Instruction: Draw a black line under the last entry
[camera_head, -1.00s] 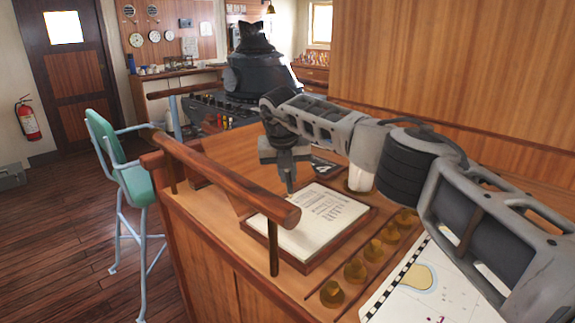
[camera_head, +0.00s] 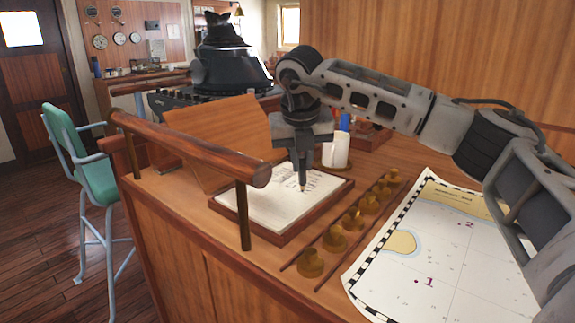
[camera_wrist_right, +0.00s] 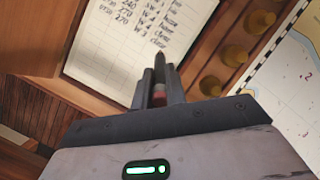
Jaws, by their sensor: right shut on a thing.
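An open log page (camera_head: 258,206) lies in a wooden-framed tray on the desk. Handwritten lines fill its far part, and the near part looks blank. In the right wrist view the page (camera_wrist_right: 105,58) shows rows of numbers and words. My right gripper (camera_head: 302,172) is above the page's right side, pointing down, shut on a slim pen. The pen (camera_wrist_right: 159,72) shows a dark tip and a red band between the fingers. Its tip is over or at the page near the writing; I cannot tell whether it touches. My left gripper is not in view.
A wooden rail (camera_head: 190,148) on posts runs along the desk's left edge, close to the page. Several brass knobs (camera_head: 336,238) line the page's right side. A sea chart (camera_head: 440,265) lies beyond them. A white cup (camera_head: 337,150) stands behind the gripper.

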